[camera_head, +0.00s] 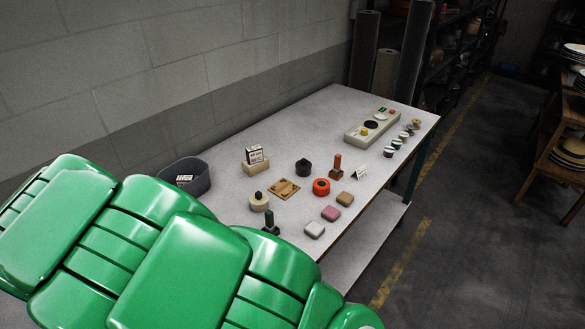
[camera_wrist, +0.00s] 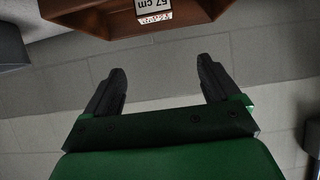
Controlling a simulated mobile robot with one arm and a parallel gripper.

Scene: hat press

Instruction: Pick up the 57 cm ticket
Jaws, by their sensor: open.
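In the wrist view a white ticket (camera_wrist: 154,6) reads "57 cm" upside down, with a smaller printed strip along it. It is cut off by the top edge and sits at a brown holder (camera_wrist: 85,20). My gripper (camera_wrist: 162,80) has two dark fingers spread wide with nothing between them. The ticket and holder are above the fingertips in the picture, apart from them. In the head view my green arm hides the gripper, and I cannot tell where this brown holder is. A printed white card (camera_head: 254,153) stands in a pale block there, its text too small to read.
A block wall runs behind. Floor at right is clear near the table.

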